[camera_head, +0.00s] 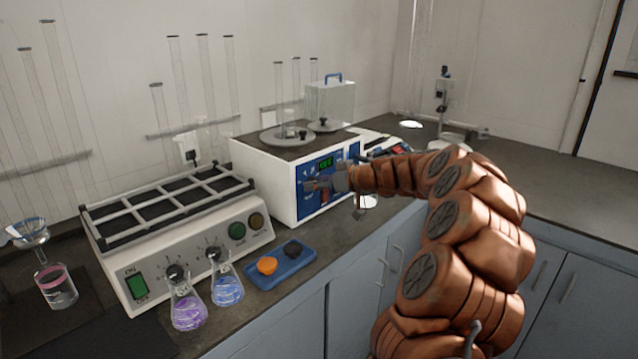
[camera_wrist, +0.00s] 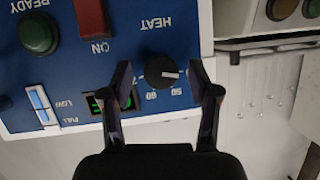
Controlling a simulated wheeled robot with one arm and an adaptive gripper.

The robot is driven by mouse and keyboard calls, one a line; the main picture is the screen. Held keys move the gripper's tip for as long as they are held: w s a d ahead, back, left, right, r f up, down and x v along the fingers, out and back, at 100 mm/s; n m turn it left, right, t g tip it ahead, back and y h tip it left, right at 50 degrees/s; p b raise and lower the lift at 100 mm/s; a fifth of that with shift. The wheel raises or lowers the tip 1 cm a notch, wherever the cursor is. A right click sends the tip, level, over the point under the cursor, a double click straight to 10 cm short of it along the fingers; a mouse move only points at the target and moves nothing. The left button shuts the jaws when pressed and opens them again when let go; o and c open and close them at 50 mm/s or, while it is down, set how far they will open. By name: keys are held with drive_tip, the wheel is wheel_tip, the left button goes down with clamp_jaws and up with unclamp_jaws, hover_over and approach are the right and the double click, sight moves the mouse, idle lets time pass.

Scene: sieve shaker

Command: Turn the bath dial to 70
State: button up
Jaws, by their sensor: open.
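The bath dial (camera_wrist: 160,75) is a round black knob with a white pointer mark on the blue panel of the water bath (camera_head: 266,178). In the wrist view the panel is upside down, and the mark points right, on the side of the 50 label. The labels 50, 60 and part of a 7 show below the knob; the left finger seems to cover the rest. My gripper (camera_wrist: 161,74) is open, with one finger on each side of the dial and small gaps visible. In the head view my gripper (camera_head: 322,185) is at the panel and hides the dial.
A red ON switch (camera_wrist: 90,18), a green READY button (camera_wrist: 38,34), a FULL/LOW level window (camera_wrist: 40,103) and a green-lit display (camera_wrist: 97,103) surround the dial. A shaker (camera_head: 190,240), flasks (camera_head: 187,310) and a blue tray (camera_head: 281,270) stand to the left.

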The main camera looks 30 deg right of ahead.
drive_tip(key=shift+w, duration=0.1)
drive_tip(key=shift+a, duration=0.1)
drive_tip(key=c, duration=1.1)
drive_tip(key=shift+f, duration=0.1)
drive_tip(key=shift+c, duration=0.2)
